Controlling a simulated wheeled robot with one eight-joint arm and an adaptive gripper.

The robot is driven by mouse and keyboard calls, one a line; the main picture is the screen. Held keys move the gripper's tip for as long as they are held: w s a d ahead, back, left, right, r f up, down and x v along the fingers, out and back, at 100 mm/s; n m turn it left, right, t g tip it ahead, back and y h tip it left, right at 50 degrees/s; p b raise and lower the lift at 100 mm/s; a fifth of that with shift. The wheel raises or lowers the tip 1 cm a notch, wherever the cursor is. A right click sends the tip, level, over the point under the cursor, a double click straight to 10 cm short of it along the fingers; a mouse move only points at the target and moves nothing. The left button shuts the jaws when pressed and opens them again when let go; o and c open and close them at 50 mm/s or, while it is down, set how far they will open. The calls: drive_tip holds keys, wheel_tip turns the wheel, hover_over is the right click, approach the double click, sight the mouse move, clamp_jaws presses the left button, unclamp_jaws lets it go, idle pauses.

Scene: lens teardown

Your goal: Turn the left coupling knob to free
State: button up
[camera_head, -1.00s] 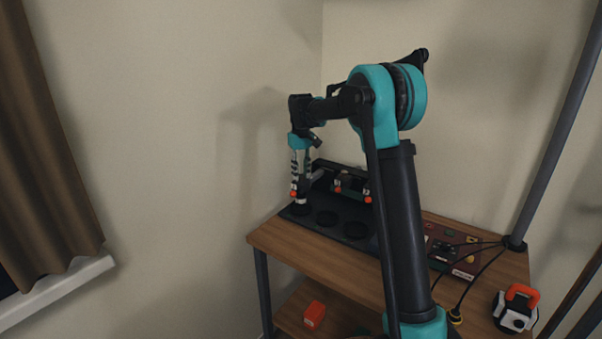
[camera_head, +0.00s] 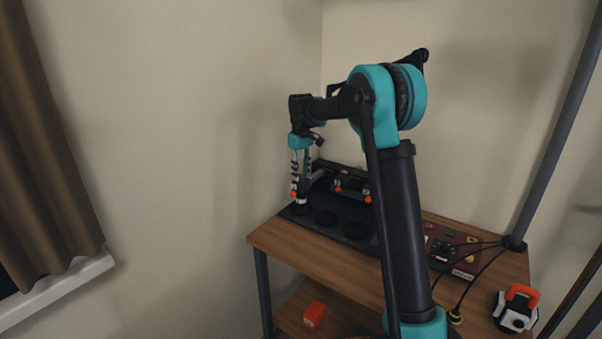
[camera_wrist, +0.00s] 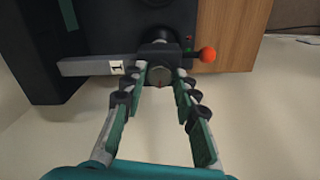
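A short arm with an orange ball (camera_wrist: 207,55) reaches right. My gripper (camera_wrist: 161,72) has its two green-padded fingertips on either side of the hub, apparently touching it. In the head view my gripper (camera_head: 301,180) points down at the left end of the dark fixture (camera_head: 345,208). The hub's contact sides are partly hidden by the fingers.
Two more orange-tipped knobs (camera_head: 337,188) (camera_head: 368,199) stand to the right on the fixture. Dark round recesses (camera_head: 326,217) lie in front. A red panel (camera_head: 463,250) with cables and an orange-handled device (camera_head: 515,308) are farther right on the wooden table (camera_head: 290,248).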

sight(301, 175)
drive_tip(key=shift+o, duration=1.2)
wheel_tip(301, 175, up, 12)
drive_tip(key=shift+s, duration=0.1)
